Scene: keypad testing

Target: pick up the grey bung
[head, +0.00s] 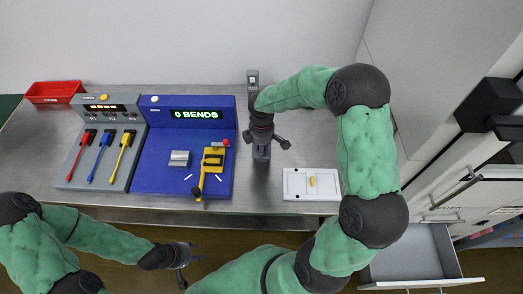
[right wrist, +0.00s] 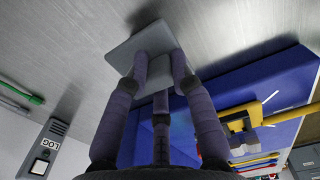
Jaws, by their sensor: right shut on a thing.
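My right gripper (head: 262,150) points down over the metal table, just right of the blue station. Its three dark fingers are shut on a grey piece with a flat square plate (right wrist: 127,52), seen in the right wrist view; I take this for the grey bung. The fingers hide its middle, and I cannot tell whether it touches the tabletop. In the head view the gripper covers most of it. My left gripper (head: 186,266) is in front of the table's front edge, empty, its fingers spread apart.
The blue station (head: 165,185) reads "0 BENDS" and bears a silver block (head: 179,158) and a yellow lever device (head: 213,160). Left are a grey rack (head: 68,178) with coloured probes and a red tray (head: 53,92). A white panel (head: 325,190) lies right; a LOG device (right wrist: 42,150) stands behind.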

